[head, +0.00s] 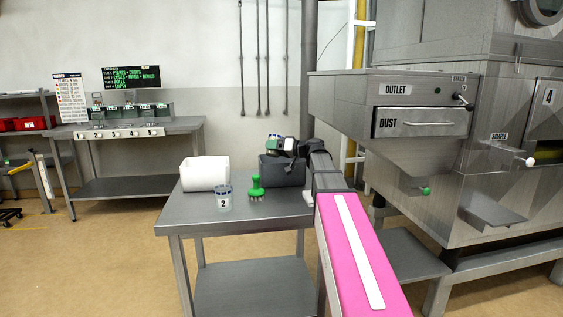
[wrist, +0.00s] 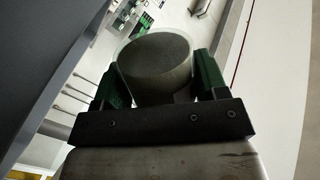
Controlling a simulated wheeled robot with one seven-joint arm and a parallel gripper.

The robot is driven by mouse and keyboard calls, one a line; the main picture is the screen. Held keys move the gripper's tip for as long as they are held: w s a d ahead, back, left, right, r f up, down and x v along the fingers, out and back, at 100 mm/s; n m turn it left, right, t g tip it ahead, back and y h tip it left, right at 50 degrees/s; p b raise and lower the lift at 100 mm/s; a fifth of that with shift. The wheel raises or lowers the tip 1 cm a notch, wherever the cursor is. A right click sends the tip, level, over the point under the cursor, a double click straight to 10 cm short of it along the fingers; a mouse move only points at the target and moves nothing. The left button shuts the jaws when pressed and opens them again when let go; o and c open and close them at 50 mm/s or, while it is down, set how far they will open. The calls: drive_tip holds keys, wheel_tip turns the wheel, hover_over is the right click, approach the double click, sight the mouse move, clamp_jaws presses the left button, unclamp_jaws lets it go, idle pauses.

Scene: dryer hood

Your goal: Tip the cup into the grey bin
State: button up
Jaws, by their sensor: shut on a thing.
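The grey bin (head: 280,173) stands on the steel table, at its back right in the head view. My gripper (head: 282,144) is over the bin's top. In the wrist view, its two green fingers (wrist: 161,78) are shut on the cup (wrist: 155,68), one on each side. The cup shows as a round grey face with a pale, clear rim around it. The room appears strongly tilted in the wrist view. The cup's contents cannot be told, and my gripper hides most of the cup in the head view.
On the steel table (head: 215,215) stand a white bin (head: 204,173), a clear cup marked 2 (head: 224,199) and a green-handled brush (head: 257,188). The steel machine with its dust drawer (head: 420,123) is at the right. The table's front left is bare.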

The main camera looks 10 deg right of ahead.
drive_tip(key=shift+w+r, duration=0.1)
drive_tip(key=shift+w+d+f+m+p, duration=0.15)
drive_tip(key=shift+m+p, duration=0.1)
drive_tip(key=shift+m, duration=0.25)
drive_tip(key=shift+s+f+m+p, duration=0.15)
drive_tip(key=shift+m+p, duration=0.1)
drive_tip(key=shift+m, duration=0.25)
idle(0.4)
drive_tip(key=shift+r+m+g, duration=0.3)
drive_tip(key=shift+r+m, duration=0.15)
drive_tip(key=shift+m, duration=0.35)
idle(0.5)
drive_tip(key=shift+w+f+m+p, duration=0.1)
drive_tip(key=shift+f+m+p, duration=0.25)
drive_tip(key=shift+m, duration=0.35)
idle(0.7)
drive_tip(key=shift+r+m, duration=0.5)
drive_tip(key=shift+m, duration=0.4)
idle(0.5)
drive_tip(key=shift+w+d+f+m+g+y+p, duration=0.3)
drive_tip(key=shift+w+d+m, duration=0.1)
drive_tip(key=shift+w+m, duration=0.3)
idle(0.6)
drive_tip(key=shift+w+f+m, duration=0.1)
drive_tip(key=shift+f+m, duration=0.2)
drive_tip(key=shift+m, duration=0.4)
idle(0.4)
